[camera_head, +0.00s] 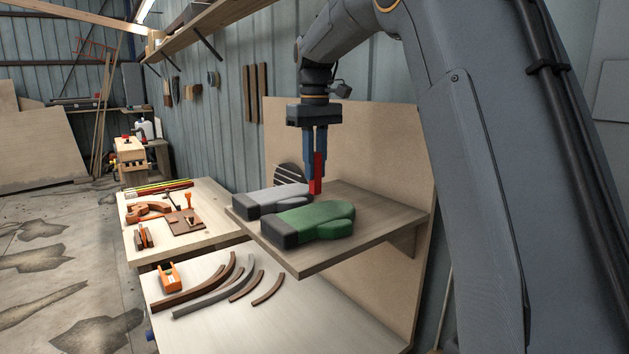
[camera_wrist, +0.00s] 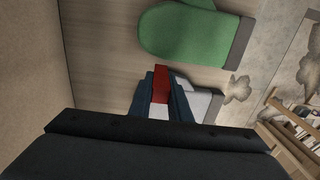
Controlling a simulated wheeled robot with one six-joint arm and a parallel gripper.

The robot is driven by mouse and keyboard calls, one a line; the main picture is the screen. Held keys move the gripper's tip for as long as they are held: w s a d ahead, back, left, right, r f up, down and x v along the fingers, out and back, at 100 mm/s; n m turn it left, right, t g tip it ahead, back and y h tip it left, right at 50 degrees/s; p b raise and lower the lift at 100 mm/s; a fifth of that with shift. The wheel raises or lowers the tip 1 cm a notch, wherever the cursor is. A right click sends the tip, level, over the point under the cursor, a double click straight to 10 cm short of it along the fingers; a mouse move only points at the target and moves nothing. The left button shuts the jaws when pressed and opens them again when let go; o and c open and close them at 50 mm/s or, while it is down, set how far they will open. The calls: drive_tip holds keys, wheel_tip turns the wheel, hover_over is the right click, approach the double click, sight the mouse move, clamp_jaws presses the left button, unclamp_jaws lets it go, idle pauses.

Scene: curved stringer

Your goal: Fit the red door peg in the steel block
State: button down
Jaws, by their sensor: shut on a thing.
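My gripper (camera_head: 314,172) points down over the raised wooden shelf, its blue fingers shut on the red door peg (camera_head: 319,176). The peg is upright and red, and also shows between the fingers in the wrist view (camera_wrist: 161,84). Its lower end is close above the shelf, behind the mittens; I cannot tell whether it touches anything. A pale patch below the red in the wrist view is unclear. I cannot make out the steel block in either view.
A grey mitten (camera_head: 268,201) and a green mitten (camera_head: 318,222) lie on the shelf (camera_head: 375,222) near the gripper. A board stands upright behind the shelf. Curved strips (camera_head: 200,290) lie on the lower table. A side bench (camera_head: 205,238) holds tools. The shelf's right part is bare.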

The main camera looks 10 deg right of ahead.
sight(314, 182)
drive_tip(key=shift+f+p, duration=0.8)
drive_tip(key=shift+f, duration=1.3)
drive_tip(key=c, duration=1.6)
unclamp_jaws()
drive_tip(key=shift+f, duration=0.1)
drive_tip(key=shift+c, duration=0.2)
